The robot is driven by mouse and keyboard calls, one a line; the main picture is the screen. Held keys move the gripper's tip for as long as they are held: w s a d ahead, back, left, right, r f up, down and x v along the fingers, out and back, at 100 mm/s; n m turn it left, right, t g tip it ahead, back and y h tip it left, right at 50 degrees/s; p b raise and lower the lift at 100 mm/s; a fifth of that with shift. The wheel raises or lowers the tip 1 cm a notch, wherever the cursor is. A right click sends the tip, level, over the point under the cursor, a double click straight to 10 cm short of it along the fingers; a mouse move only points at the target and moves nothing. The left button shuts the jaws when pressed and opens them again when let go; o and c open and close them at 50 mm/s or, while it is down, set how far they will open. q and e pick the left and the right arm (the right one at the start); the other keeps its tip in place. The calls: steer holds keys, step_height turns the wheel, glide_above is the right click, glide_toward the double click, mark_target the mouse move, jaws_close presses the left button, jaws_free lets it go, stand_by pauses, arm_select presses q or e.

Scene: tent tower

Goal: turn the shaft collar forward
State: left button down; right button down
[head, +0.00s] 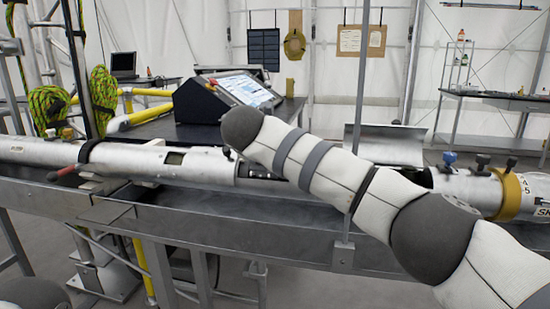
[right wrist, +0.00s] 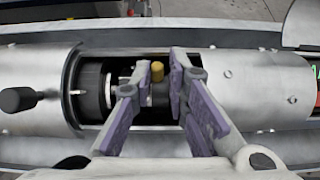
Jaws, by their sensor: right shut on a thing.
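The long silver tube (head: 150,160) lies across the bench, with an open cutout in its side. In the right wrist view the cutout (right wrist: 140,113) shows a dark shaft with ringed parts (right wrist: 92,90) inside. A small peg with a yellow top (right wrist: 157,71) stands up there; I take it as part of the shaft collar, whose body is mostly hidden. My right gripper (right wrist: 161,76) reaches into the cutout, its purple-padded fingers close on either side of the peg and shut on it. In the head view my right arm hides this gripper and the collar. My left gripper is not in view.
A black knob (right wrist: 17,100) sticks out of the tube left of the cutout. A raised metal cover (head: 385,145) stands behind the tube. A blue knob (head: 449,158) and a yellow ring (head: 509,195) sit at its right end. A console screen (head: 245,90) stands behind.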

steer(key=shift+a+r, duration=0.15)
steer(key=shift+a, duration=0.1)
steer(key=c, duration=1.8)
jaws_free()
steer(key=shift+o, duration=0.6)
steer(key=shift+a, duration=0.1)
steer(key=v, duration=1.2)
steer(key=shift+w, duration=0.1)
